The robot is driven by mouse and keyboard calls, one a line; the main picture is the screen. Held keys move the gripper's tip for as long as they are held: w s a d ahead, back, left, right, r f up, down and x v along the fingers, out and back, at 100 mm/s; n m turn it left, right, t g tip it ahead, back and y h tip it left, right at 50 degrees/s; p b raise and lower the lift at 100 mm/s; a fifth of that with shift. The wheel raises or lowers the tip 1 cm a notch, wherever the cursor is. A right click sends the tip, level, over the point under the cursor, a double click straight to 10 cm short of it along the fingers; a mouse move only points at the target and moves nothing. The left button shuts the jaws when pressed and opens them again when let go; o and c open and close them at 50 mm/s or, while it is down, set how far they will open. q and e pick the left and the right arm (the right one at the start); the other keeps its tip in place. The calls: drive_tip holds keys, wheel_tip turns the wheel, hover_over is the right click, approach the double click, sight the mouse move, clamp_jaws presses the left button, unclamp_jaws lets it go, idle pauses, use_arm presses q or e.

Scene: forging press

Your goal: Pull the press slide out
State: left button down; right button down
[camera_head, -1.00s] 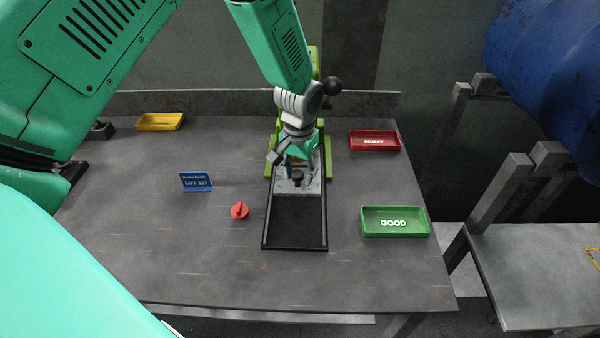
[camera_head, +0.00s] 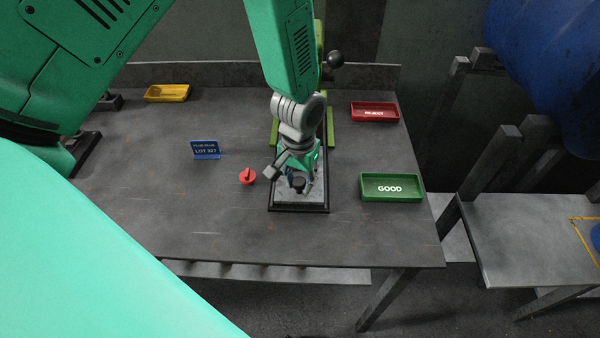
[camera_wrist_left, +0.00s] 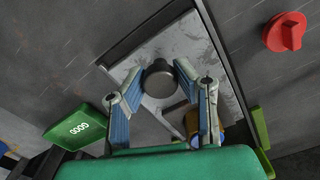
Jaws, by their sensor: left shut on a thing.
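The press slide (camera_head: 286,201) is a light grey metal plate with a dark round knob (camera_head: 298,183) near its front end. It lies at the front end of the black guide frame (camera_head: 300,210), drawn out from the green press (camera_head: 331,120) behind. My left gripper (camera_head: 302,181) is shut on the knob. In the left wrist view its blue fingers (camera_wrist_left: 158,76) sit on either side of the knob, and the slide plate (camera_wrist_left: 193,42) shows beneath. A brownish round piece (camera_wrist_left: 203,125) shows partly behind one finger. My left arm hides much of the press. My right gripper is not in view.
A red knob (camera_head: 247,176) and a blue lot sign (camera_head: 206,150) stand left of the frame. A green GOOD tray (camera_head: 392,199) and a red REJECT tray (camera_head: 375,121) are at right. A yellow tray (camera_head: 167,99) is at back left. The front left tabletop is clear.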

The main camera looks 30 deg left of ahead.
use_arm(q)
drive_tip(key=shift+w+a+r, duration=0.15)
drive_tip(key=shift+w+a, duration=0.1)
drive_tip(key=shift+w, duration=0.3)
drive_tip(key=c, duration=1.2)
unclamp_jaws()
drive_tip(key=shift+s+d+r, duration=0.1)
drive_tip(key=shift+s+d, duration=0.1)
drive_tip(key=shift+s, duration=0.15)
drive_tip(key=shift+d, duration=0.2)
drive_tip(key=shift+w+r, duration=0.1)
drive_tip(key=shift+r, duration=0.2)
wheel_tip(320, 180, up, 11)
drive_tip(key=shift+d+r, duration=0.1)
drive_tip(key=shift+r, duration=0.1)
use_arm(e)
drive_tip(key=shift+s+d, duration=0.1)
use_arm(q)
drive_tip(key=shift+a, duration=0.25)
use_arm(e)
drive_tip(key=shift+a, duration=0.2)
